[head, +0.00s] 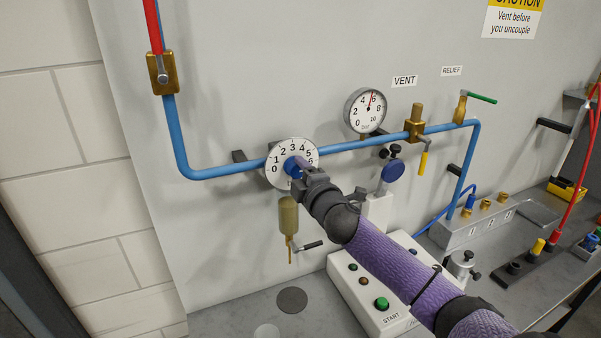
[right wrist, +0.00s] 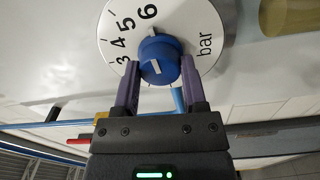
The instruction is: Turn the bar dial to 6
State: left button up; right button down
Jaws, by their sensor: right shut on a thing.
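The bar dial is a round white plate (head: 271,174) on the wall panel, numbered 0 to 6, with a blue knob (head: 290,165) at its centre. My right gripper (head: 297,170) is shut on the blue knob. In the right wrist view the fingers of my right gripper (right wrist: 154,75) sit on either side of the knob (right wrist: 158,48). A white mark on the knob points close to the 6 on the plate (right wrist: 198,22). In the head view my gripper hides part of the knob and the lower right of the plate. My left gripper is not in view.
A round gauge (head: 363,112) up right of the dial has its red needle close to 6. A blue pipe (head: 215,173) runs behind the dial. A yellow-handled vent valve (head: 423,160), a green-handled relief valve (head: 480,98) and a START box (head: 350,296) lie to the right.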

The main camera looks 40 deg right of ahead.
jog(key=shift+m, duration=0.3)
jog(key=shift+c, duration=0.7)
grip_release()
jog(key=b+v, duration=0.1)
jog(key=v, duration=0.9)
